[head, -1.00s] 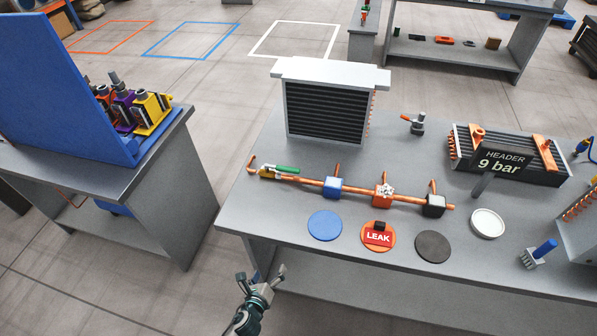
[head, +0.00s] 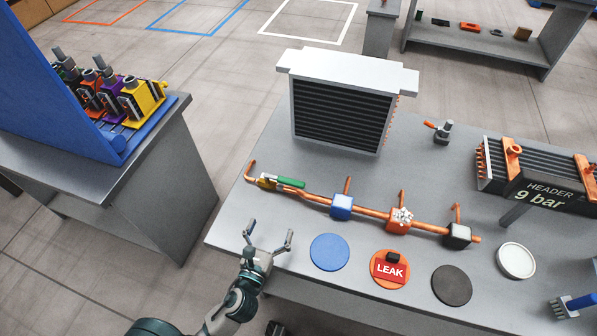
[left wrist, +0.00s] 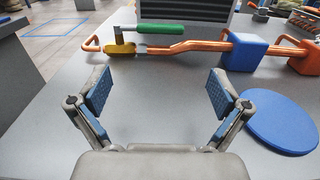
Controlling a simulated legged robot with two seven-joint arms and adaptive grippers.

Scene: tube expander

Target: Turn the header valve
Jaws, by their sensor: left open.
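The header is a copper pipe (head: 320,197) lying along the grey table, with blue, orange and black blocks on it. At its left end is the header valve, a yellow body (head: 266,181) with a green lever handle (head: 291,182). In the left wrist view the green handle (left wrist: 166,28) lies along the pipe, above the yellow body (left wrist: 122,49). My left gripper (head: 269,237) is open and empty at the table's front left edge, short of the valve. Its two fingers also show apart in the left wrist view (left wrist: 159,92). My right gripper is not in view.
Blue (head: 329,252), orange, black and white discs lie in front of the pipe; a red LEAK tag (head: 389,270) sits on the orange one. A black-finned radiator (head: 343,112) stands behind the valve. The table between my left gripper and the valve is clear.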

